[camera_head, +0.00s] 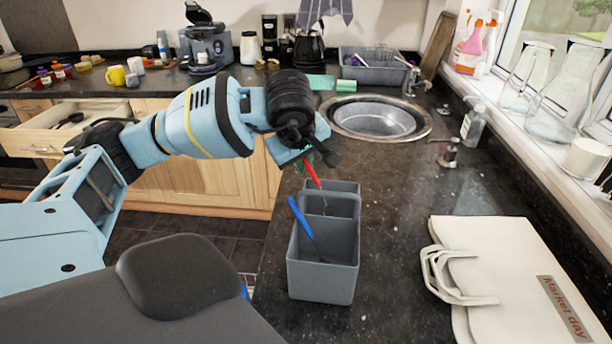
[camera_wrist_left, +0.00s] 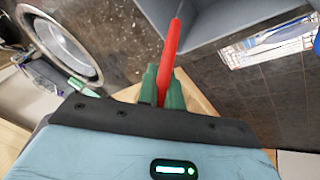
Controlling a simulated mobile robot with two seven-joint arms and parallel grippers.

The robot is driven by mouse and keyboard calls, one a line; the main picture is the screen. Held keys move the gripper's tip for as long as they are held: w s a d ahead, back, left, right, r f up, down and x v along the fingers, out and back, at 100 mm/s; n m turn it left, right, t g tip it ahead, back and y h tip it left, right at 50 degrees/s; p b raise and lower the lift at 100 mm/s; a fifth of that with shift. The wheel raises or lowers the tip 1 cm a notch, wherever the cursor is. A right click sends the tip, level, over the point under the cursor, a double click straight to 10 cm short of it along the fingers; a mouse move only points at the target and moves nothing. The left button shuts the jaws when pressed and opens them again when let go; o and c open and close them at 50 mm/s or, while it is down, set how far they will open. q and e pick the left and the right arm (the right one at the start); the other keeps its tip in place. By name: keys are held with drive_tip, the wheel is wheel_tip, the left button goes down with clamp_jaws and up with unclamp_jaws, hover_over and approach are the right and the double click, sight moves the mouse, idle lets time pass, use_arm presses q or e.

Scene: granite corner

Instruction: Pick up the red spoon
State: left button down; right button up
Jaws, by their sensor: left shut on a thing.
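The red spoon (camera_head: 313,174) shows as a red handle at the far side of the grey cutlery caddy (camera_head: 322,281). Its lower end points down toward the caddy's back compartment; I cannot tell how deep it sits. My left gripper (camera_head: 308,160) is above and behind the caddy, shut on the upper part of the handle. In the left wrist view the red spoon (camera_wrist_left: 170,48) stands out between the green fingertips of my left gripper (camera_wrist_left: 162,87), beside the caddy (camera_wrist_left: 215,20). My right gripper is not in view.
A blue-handled utensil (camera_head: 301,216) leans in the caddy's front compartment. A white bag (camera_head: 490,265) lies to the right. The round sink (camera_head: 378,119) and grey dish tub (camera_head: 374,72) are behind. Glass jugs (camera_head: 560,90) line the windowsill. Counter between caddy and bag is clear.

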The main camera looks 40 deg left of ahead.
use_arm(q)
wheel_tip(320, 180, up, 7)
idle(0.4)
